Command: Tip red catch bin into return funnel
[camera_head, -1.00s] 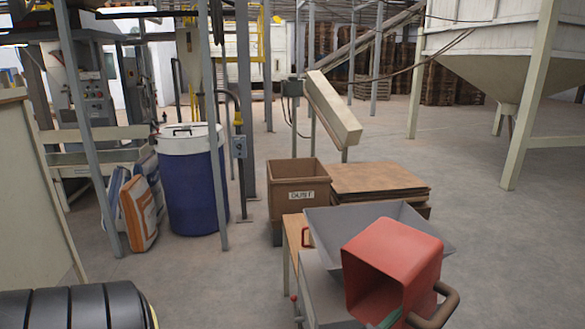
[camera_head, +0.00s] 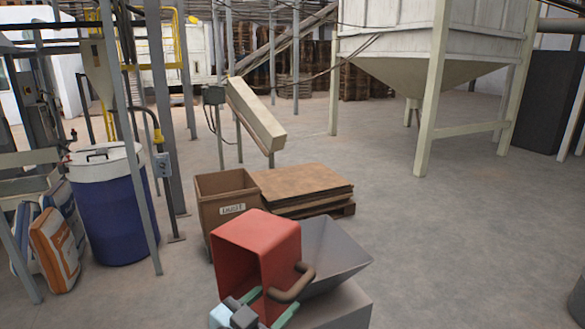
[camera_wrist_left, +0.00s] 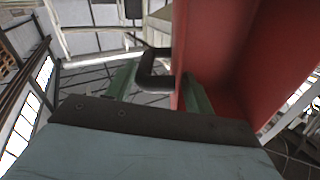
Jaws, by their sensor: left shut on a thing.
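The red catch bin (camera_head: 268,229) is at the bottom centre of the head view, tilted on its side with its open end facing left and toward the camera. Its brown handle (camera_head: 293,285) is on the right. My left gripper (camera_head: 279,298) is shut on the handle; the wrist view shows the handle (camera_wrist_left: 155,72) between the green fingers, beside the red wall (camera_wrist_left: 225,45). The grey return funnel (camera_head: 330,250) is behind and right of the bin, which hides its left part. I cannot tell whether they touch. The bin's contents are not clear. My right gripper is not in view.
A brown dust box (camera_head: 216,214) and a stack of flat boards (camera_head: 300,190) stand behind the funnel. A blue drum (camera_head: 108,210) and sacks (camera_head: 52,250) are at the left. A large hopper (camera_head: 420,70) stands behind.

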